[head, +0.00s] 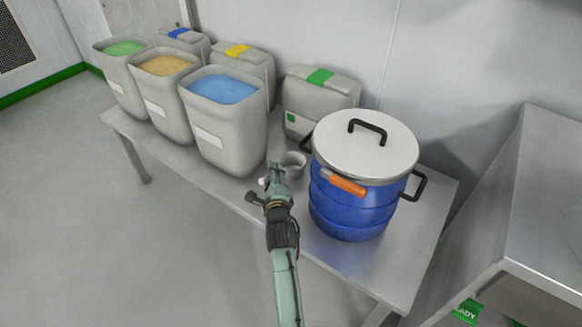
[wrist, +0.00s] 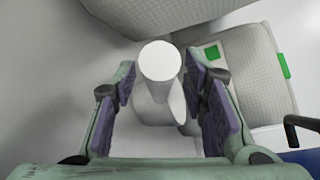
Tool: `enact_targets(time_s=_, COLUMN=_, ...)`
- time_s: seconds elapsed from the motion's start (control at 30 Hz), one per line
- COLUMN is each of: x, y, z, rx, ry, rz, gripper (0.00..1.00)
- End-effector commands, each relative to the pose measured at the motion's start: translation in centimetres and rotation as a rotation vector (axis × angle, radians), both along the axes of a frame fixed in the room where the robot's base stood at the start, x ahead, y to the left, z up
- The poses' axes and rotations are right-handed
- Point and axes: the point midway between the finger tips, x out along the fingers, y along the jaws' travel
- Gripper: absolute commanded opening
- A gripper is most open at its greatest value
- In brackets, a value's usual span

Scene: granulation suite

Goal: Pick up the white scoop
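The white scoop (head: 293,163) is on the metal table, between the open tub of blue powder and the blue drum. My gripper (head: 277,170) is right in front of it in the head view and hides part of it. In the wrist view the scoop's round white end (wrist: 160,62) faces the camera, with a wider pale part (wrist: 155,106) behind it. My gripper (wrist: 158,85) is open, with one finger pad on each side of the scoop. Gaps show between the white end and both pads, so I see no grip on it.
The blue drum (head: 352,208) with a white lid and orange handle stands close on the right. The blue-powder tub (head: 235,140) stands close on the left. A grey canister with a green label (head: 320,90) is behind. The table (head: 405,265) has bare room at its front right.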

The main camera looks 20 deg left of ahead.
Motion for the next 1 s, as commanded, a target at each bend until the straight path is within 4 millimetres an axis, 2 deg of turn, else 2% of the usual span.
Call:
enact_targets(time_s=0.07, x=0.00, y=-0.01, z=0.00, rx=0.000, ry=0.000, rz=0.000, gripper=0.37)
enact_targets(time_s=0.6, x=0.01, y=-0.01, z=-0.03, rx=0.000, ry=0.001, rz=0.000, gripper=0.01)
enact_targets(time_s=1.0, x=0.01, y=0.00, z=-0.08, rx=-0.001, ry=0.002, rz=0.001, gripper=0.00)
